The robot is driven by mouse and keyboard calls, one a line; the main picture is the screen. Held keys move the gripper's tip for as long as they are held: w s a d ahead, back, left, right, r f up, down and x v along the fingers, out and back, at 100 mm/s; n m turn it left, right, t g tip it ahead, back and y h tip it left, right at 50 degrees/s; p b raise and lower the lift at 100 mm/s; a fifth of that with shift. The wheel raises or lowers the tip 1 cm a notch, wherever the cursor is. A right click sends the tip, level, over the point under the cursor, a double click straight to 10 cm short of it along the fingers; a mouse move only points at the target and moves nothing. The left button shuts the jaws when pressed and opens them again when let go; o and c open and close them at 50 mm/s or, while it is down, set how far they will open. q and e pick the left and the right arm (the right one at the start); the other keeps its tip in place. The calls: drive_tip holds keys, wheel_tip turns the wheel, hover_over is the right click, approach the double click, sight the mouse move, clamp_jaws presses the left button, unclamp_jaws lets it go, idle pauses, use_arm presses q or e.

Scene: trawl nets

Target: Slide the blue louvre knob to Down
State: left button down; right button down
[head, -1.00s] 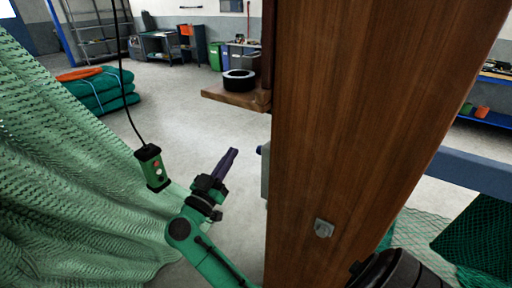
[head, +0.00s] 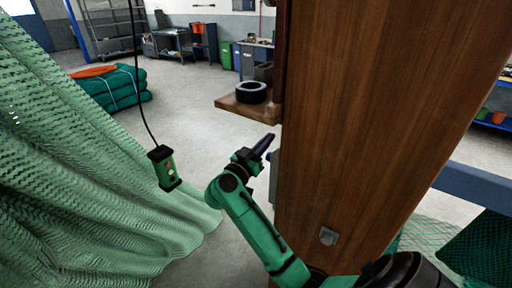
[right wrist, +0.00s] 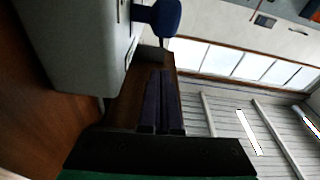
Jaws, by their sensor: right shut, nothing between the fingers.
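The blue louvre knob (right wrist: 160,17) sticks out from the side of a pale grey box (right wrist: 75,45) in the right wrist view. In the head view only a thin edge of the grey box (head: 273,178) shows beside the wooden post, and I cannot make out the knob clearly. My right gripper (head: 270,137) is shut and empty, its dark fingers close to the box's edge. In the right wrist view its fingertips (right wrist: 160,72) point toward the knob, with a visible gap between them. Any marking for Down is not readable. My left gripper is not in view.
A wide wooden post (head: 375,120) fills the right of the head view. A wooden shelf (head: 245,107) holding a black ring (head: 251,92) juts out above my gripper. A green pendant control (head: 162,168) hangs at left, before green netting (head: 70,170).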

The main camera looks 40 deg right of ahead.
drive_tip(key=f, duration=0.2)
drive_tip(key=a+f, duration=0.1)
drive_tip(key=f, duration=0.1)
drive_tip(key=shift+s, duration=0.25)
drive_tip(key=shift+d, duration=0.1)
wheel_tip(320, 180, down, 10)
drive_tip(key=b, duration=0.2)
drive_tip(key=shift+r+b, duration=0.2)
drive_tip(key=shift+b, duration=0.2)
